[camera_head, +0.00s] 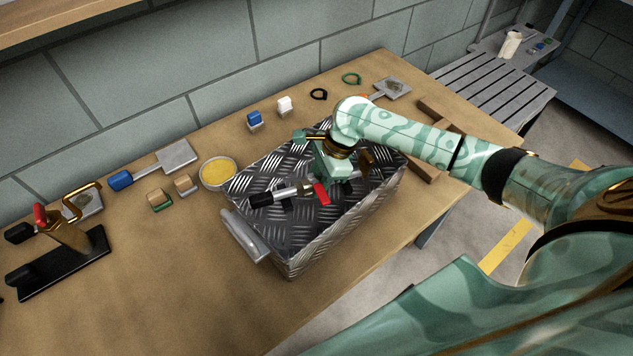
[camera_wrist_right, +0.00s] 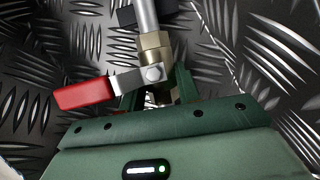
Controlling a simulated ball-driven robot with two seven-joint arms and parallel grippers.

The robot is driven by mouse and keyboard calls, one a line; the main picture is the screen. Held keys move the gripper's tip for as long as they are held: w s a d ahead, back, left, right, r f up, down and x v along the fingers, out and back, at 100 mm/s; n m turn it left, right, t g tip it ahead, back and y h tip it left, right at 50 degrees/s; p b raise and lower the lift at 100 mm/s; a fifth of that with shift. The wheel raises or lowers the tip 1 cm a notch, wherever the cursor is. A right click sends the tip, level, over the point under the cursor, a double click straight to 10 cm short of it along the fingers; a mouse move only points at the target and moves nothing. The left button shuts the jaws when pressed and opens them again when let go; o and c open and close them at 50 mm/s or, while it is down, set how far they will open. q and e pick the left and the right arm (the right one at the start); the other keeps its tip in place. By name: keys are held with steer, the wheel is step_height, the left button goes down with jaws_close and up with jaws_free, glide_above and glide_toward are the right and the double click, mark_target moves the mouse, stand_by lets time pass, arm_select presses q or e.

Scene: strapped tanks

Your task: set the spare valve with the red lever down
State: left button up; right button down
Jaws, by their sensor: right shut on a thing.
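The spare valve (camera_head: 284,194) has a steel pipe with a black end, a brass body and a red lever (camera_head: 321,194). In the head view it lies roughly level over the diamond-plate lid of a metal box. My right gripper (camera_head: 309,186) is shut on it. In the right wrist view the green fingers (camera_wrist_right: 159,98) close around the brass body (camera_wrist_right: 154,54), and the red lever points left. The tread plate is close behind the valve; I cannot tell if they touch. My left gripper is not in view.
The metal box (camera_head: 330,235) stands on a wooden bench (camera_head: 190,290) with a grey handle (camera_head: 245,236) at its left end. A black clamp (camera_head: 60,262) stands at left. The front-left bench is clear.

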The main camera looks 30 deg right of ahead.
steer(key=shift+r, duration=0.1)
steer(key=c, duration=1)
jaws_free()
steer(key=shift+s, duration=0.1)
steer(key=p+v, duration=0.5)
steer(key=v, duration=0.7)
steer(key=shift+r+p, duration=0.1)
steer(key=shift+p, duration=0.25)
